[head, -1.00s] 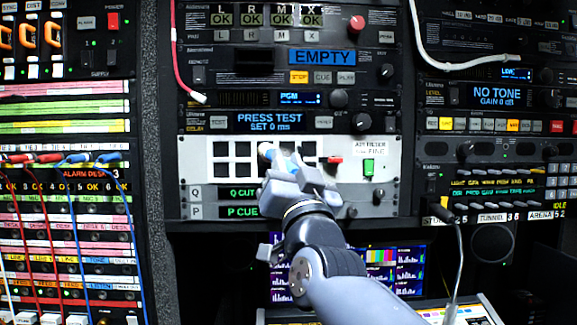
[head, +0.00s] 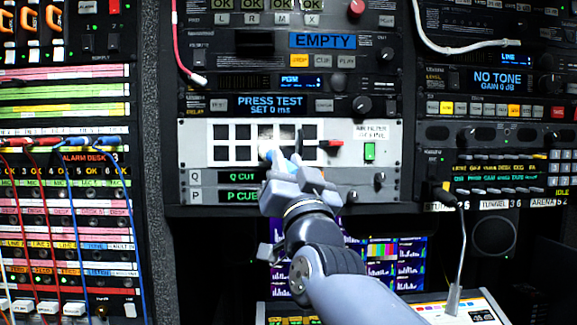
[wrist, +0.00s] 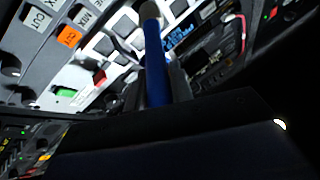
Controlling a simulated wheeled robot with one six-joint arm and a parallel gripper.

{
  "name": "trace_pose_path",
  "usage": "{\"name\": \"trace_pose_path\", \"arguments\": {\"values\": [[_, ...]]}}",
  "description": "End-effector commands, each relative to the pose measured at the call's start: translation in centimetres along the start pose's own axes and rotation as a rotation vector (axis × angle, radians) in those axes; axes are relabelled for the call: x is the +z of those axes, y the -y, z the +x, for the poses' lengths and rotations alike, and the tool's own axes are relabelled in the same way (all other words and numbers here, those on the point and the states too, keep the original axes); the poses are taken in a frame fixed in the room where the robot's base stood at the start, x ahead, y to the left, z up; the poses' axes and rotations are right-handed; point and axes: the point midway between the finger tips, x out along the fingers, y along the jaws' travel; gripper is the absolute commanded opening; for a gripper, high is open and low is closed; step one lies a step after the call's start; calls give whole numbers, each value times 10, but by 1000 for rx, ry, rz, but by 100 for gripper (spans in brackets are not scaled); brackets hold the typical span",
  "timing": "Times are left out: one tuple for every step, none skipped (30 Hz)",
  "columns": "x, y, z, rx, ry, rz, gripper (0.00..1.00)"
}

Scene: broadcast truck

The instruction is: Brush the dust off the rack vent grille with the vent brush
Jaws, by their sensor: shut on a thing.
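The rack vent grille (head: 221,152) is a set of dark square openings in a white panel in the head view. Pale grey dust seems to cover openings near its middle. My gripper (head: 287,172) is in front of the panel's lower middle, shut on the vent brush. The fingers hide part of the brush.
On the panel's right are a red latch (head: 331,143) and a green switch (head: 370,151). A red cable (head: 183,50) hangs at the left; a white cable (head: 455,45) hangs at the upper right.

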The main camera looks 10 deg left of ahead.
Motion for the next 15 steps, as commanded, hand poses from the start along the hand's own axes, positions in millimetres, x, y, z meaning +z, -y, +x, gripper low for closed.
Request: {"name": "trace_pose_path", "arguments": {"values": [[3,-1,-2,0,-1,0,0],[2,-1,-2,0,-1,0,0],[2,0,-2,0,-1,0,0],[0,0,-1,0,-1,0,0],[-1,0,0,0,-1,0,0],[-3,1,2,0,-1,0,0],[-5,2,3,0,-1,0,0],[-7,2,4,0,-1,0,0],[-10,3,6,0,-1,0,0],[-12,4,8,0,-1,0,0],[-14,4,10,0,-1,0,0],[-17,5,12,0,0,0,0],[-19,6,14,0,0,0,0],[-21,6,15,0,0,-1,0],[-24,7,17,0,0,-1,0]]}}
